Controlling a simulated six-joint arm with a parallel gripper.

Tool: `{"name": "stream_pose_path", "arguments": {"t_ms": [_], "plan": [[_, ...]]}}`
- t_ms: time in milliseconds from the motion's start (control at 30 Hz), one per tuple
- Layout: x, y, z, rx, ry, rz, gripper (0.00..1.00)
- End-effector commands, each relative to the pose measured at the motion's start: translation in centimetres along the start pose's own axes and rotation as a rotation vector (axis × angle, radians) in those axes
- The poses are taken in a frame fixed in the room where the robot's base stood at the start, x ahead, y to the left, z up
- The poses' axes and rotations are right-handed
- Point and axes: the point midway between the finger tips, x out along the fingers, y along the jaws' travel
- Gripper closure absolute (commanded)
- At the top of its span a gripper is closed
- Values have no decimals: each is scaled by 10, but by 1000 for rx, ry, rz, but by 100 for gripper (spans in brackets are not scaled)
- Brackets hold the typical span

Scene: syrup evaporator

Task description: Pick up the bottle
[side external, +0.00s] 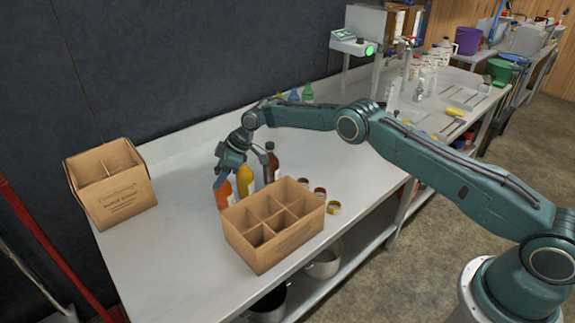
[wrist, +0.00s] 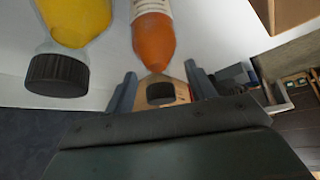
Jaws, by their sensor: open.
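An orange bottle (side external: 222,194) with a white label stands on the metal table, partly hidden by my gripper (side external: 229,168) in the side view. A yellow bottle (side external: 245,182) stands just right of it, and a dark brown bottle (side external: 271,164) stands behind to the right. In the wrist view, the orange bottle (wrist: 154,40) has its dark cap (wrist: 160,92) between the two fingers of my open gripper (wrist: 160,74), with space visible at the sides. The yellow bottle (wrist: 75,20), with a black cap, is outside the left finger.
A divided cardboard box (side external: 272,250) stands in front of the bottles, its visible compartments empty. Another cardboard box (side external: 122,200) stands at the left. Small coloured bottles (side external: 307,92) stand at the back. The table's left middle is clear.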

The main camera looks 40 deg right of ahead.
Motion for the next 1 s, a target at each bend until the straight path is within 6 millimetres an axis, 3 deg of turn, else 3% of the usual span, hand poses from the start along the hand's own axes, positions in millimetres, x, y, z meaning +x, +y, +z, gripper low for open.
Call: {"name": "stream_pose_path", "arguments": {"t_ms": [100,400,1000], "plan": [[0,0,0,0,0,0,45],[0,0,0,0,-1,0,100],[-7,1,-3,2,-2,0,100]]}}
